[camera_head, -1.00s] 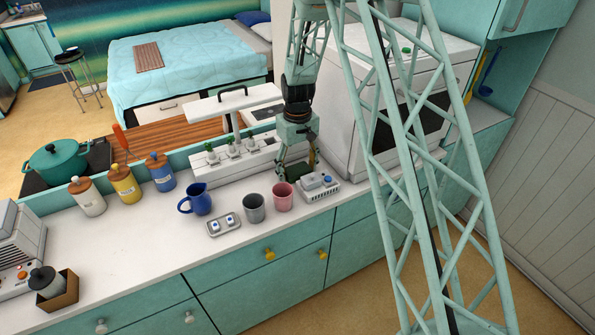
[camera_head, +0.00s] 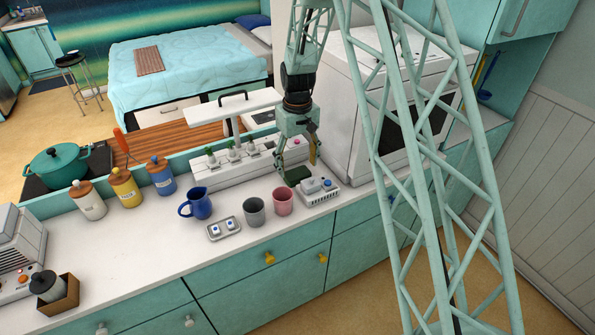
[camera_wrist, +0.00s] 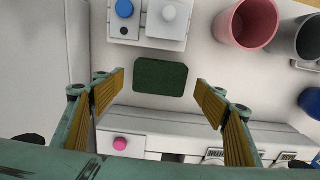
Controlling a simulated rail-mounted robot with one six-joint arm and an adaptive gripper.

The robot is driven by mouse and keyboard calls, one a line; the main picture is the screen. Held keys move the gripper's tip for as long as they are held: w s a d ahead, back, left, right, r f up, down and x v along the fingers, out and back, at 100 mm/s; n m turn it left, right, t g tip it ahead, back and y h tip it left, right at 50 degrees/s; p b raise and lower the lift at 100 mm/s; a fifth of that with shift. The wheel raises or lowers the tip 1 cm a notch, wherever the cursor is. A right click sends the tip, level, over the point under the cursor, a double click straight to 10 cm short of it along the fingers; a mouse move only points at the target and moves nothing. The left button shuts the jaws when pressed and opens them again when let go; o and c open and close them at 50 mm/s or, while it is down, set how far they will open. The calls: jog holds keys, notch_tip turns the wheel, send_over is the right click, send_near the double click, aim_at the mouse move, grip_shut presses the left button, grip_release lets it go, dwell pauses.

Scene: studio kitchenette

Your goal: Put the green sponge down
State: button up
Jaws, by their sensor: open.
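The green sponge (camera_wrist: 160,77) lies flat on the white counter in the wrist view, between a small white unit with knobs and the white ledge. It also shows in the head view (camera_head: 295,174) as a dark green patch just below my gripper (camera_head: 297,163). In the wrist view my gripper (camera_wrist: 159,97) is open, with its yellow-padded fingers wide apart on either side of the sponge and touching neither edge. Nothing is held.
The knobbed unit (camera_head: 319,192), a pink mug (camera_head: 283,202) and a grey mug (camera_head: 254,212) stand close to the sponge. A white appliance (camera_head: 340,125) rises to its right. The counter's left part has free room.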

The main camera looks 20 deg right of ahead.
aim_at(297, 173)
notch_tip(297, 173, up, 7)
jog(key=shift+r, duration=0.2)
dwell(0.3)
jog(key=shift+r, duration=0.15)
dwell(0.6)
